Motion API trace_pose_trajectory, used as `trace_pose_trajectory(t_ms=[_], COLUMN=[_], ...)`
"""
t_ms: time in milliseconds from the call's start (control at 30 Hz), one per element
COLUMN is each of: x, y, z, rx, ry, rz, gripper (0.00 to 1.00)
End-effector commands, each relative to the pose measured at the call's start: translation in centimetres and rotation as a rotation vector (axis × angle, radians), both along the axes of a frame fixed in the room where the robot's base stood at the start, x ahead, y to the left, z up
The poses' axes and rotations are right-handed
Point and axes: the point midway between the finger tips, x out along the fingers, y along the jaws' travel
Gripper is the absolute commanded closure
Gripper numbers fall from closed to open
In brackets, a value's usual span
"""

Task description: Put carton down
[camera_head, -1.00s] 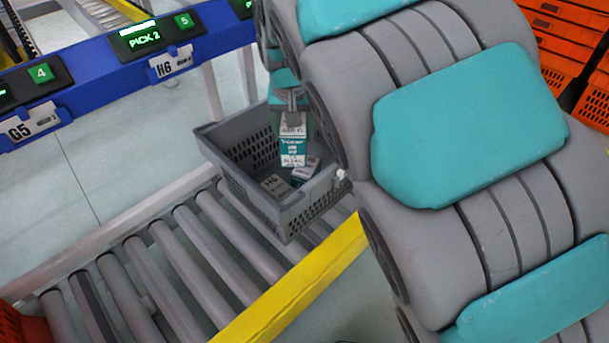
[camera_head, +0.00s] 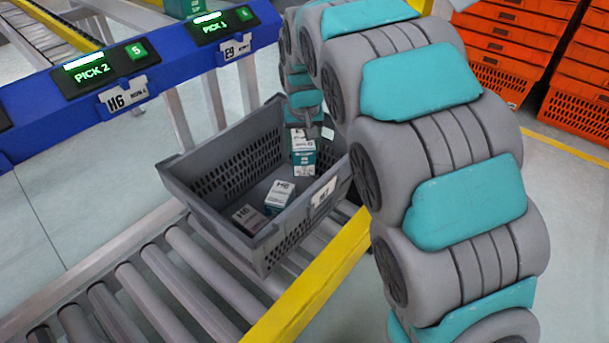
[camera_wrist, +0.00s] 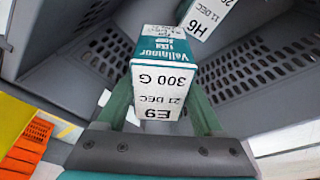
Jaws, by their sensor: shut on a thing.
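A white and teal carton (camera_wrist: 160,75), labelled E9 and 300 G, is held between the fingers of my gripper (camera_wrist: 158,110) in the wrist view. In the head view the same carton (camera_head: 303,152) hangs upright inside the right part of a grey tote (camera_head: 187,195), under my gripper (camera_head: 304,122). My gripper is shut on it. Whether the carton touches the tote floor cannot be told. Two other cartons lie in the tote: one marked H6 (camera_head: 280,196) and a flatter one (camera_head: 249,218) near the front wall. An H6 carton (camera_wrist: 205,18) also shows at the top of the wrist view.
The tote stands on a roller conveyor (camera_head: 150,275) with a yellow side rail (camera_head: 315,290). A blue beam with pick displays (camera_head: 95,68) runs behind. Orange totes (camera_head: 505,55) are stacked at right. Some tote floor is bare.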

Motion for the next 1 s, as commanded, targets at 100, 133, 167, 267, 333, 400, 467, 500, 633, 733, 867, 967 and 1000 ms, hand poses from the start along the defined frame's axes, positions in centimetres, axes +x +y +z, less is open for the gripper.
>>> trace_pose_trajectory(t_ms=[100, 133, 167, 267, 333, 400, 467, 500, 633, 733, 867, 967, 1000], x=[1.4, 1.6, 1.4, 1.4, 1.3, 1.4, 1.5, 1.5, 1.4, 1.5, 1.6, 1.5, 1.5], y=[-1.0, -1.1, -1.0, -0.9, -0.9, -0.8, -0.7, -0.7, -0.7, -0.6, -0.6, -0.6, -0.6], z=[0.2, 0.0, -0.6, -2.2, -3.2, -4.4, -5.3, -6.0, -7.7, -8.3, -9.1, -10.4, -10.9], rx=[0.003, 0.003, 0.003, 0.001, 0.001, 0.001, 0.001, 0.001, 0.001, 0.001, 0.002, 0.001, 0.001], ry=[-0.005, -0.005, -0.002, -0.001, 0.001, 0.001, -0.001, -0.001, 0.001, -0.003, -0.003, 0.000, 0.000], rz=[-0.003, -0.002, -0.001, -0.001, -0.001, 0.000, 0.000, 0.000, 0.000, 0.000, -0.001, -0.001, -0.001], gripper=[1.00, 1.00, 1.00, 1.00, 1.00, 1.00, 1.00, 1.00, 1.00, 1.00, 1.00, 1.00, 1.00])
